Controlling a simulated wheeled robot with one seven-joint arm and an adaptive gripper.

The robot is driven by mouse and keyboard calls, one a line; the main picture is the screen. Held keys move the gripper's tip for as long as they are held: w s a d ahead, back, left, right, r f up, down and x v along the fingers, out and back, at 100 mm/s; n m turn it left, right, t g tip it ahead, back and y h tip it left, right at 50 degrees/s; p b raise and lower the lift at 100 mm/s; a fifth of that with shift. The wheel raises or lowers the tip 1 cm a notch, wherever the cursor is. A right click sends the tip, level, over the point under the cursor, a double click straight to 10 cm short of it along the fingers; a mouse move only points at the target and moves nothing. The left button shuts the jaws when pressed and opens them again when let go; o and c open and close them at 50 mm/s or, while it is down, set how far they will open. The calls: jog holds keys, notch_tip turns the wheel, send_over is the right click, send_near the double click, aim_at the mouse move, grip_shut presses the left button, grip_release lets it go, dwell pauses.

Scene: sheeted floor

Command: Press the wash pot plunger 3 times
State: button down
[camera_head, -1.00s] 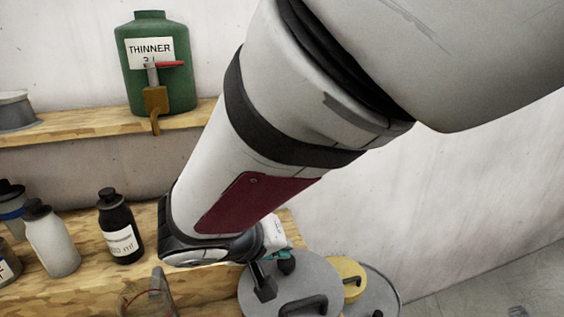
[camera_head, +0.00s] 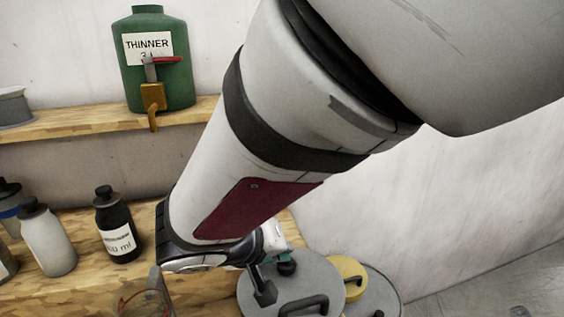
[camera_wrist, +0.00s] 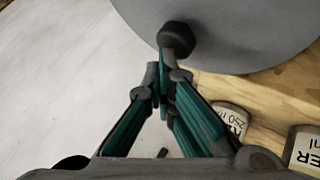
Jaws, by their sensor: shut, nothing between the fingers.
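The wash pot appears to be the grey round vessel with a flat lid (camera_head: 318,282) at the bottom of the head view, partly hidden by my arm. A black knob, apparently the plunger (camera_head: 287,268), stands on the lid. In the wrist view the dark plunger knob (camera_wrist: 177,38) is at the top centre in front of the grey lid (camera_wrist: 240,28). My gripper (camera_wrist: 161,82) has teal-lined fingers shut together and empty. Its tips are right at the knob's lower edge in that view; I cannot tell if they touch it.
Black handles (camera_head: 304,304) rise from the lid. A yellow lid (camera_head: 349,272) and another grey lid stand close to its right. A black bottle (camera_head: 118,230), a white bottle (camera_head: 48,240) and a glass beaker (camera_head: 143,300) are on the wooden bench. A green thinner jug (camera_head: 175,80) is on the shelf.

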jog(key=shift+r, duration=0.1)
jog(key=shift+r+p, duration=0.7)
jog(key=shift+r, duration=0.8)
jog(key=shift+r, duration=0.15)
notch_tip(320, 180, up, 5)
jog(key=p, duration=0.2)
jog(key=shift+p, duration=0.3)
dwell(1.4)
